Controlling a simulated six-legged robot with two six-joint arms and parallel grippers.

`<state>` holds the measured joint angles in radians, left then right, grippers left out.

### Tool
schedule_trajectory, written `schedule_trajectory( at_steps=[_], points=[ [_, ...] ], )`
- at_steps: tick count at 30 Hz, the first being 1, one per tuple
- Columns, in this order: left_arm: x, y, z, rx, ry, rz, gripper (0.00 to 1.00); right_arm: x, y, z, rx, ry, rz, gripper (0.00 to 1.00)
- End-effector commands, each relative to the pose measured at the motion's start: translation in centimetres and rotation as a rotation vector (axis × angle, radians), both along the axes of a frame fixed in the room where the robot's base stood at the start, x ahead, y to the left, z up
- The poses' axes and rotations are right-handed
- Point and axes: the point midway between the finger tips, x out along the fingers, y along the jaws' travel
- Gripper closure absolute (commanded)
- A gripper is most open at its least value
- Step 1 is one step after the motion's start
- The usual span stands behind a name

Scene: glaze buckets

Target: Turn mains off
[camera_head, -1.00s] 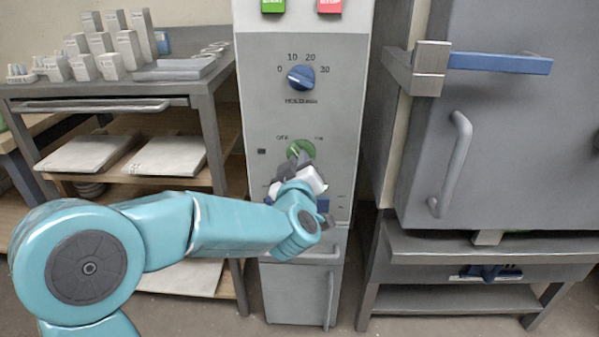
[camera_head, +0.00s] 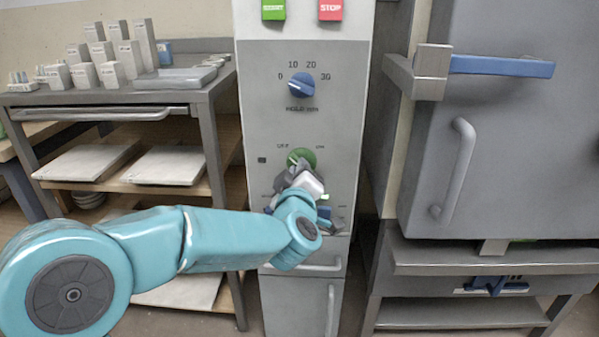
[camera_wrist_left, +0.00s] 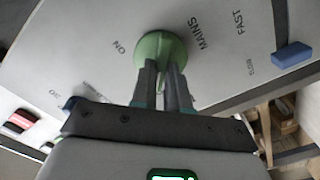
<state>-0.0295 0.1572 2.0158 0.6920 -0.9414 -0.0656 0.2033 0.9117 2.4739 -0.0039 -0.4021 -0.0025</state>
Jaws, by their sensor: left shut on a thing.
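The green mains knob (camera_head: 302,157) sits on the grey control panel (camera_head: 345,130), between OFF at its upper left and ON at its upper right. My left gripper (camera_head: 298,168) reaches it from below and hides its lower part. In the left wrist view the green knob (camera_wrist_left: 160,46) stands beyond the fingers, with the words ON and MAINS on the panel around it. There my left gripper (camera_wrist_left: 163,72) is shut on the knob's grip, which the fingers mostly cover. The knob's exact pointing is hard to tell. My right gripper is not in view.
A blue hold dial (camera_head: 301,85) is above, with green (camera_head: 273,9) and red STOP (camera_head: 330,9) buttons at the top. A blue control (camera_wrist_left: 292,55) is near the panel edge. A kiln-like cabinet (camera_head: 520,120) stands right, shelves (camera_head: 215,110) left.

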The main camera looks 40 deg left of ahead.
Motion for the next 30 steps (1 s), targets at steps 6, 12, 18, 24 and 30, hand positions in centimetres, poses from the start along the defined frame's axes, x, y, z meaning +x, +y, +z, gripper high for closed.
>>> schedule_trajectory(
  at_steps=[6,12,18,24,30],
  points=[
    [0.0,0.0,0.0,-0.002,0.000,0.000,0.60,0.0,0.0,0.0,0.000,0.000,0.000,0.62],
    [-0.1,-0.1,0.0,-0.001,0.000,-0.001,0.60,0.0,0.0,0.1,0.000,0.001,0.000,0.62],
    [-2.5,-1.6,0.3,-0.001,0.000,-0.004,0.60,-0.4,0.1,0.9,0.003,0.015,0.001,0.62],
    [-7.1,-4.5,0.4,-0.001,0.000,-0.006,0.60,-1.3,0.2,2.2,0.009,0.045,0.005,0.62],
    [-11.2,-7.0,0.3,-0.002,0.001,-0.006,0.60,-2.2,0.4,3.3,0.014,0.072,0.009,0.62]
  ],
)
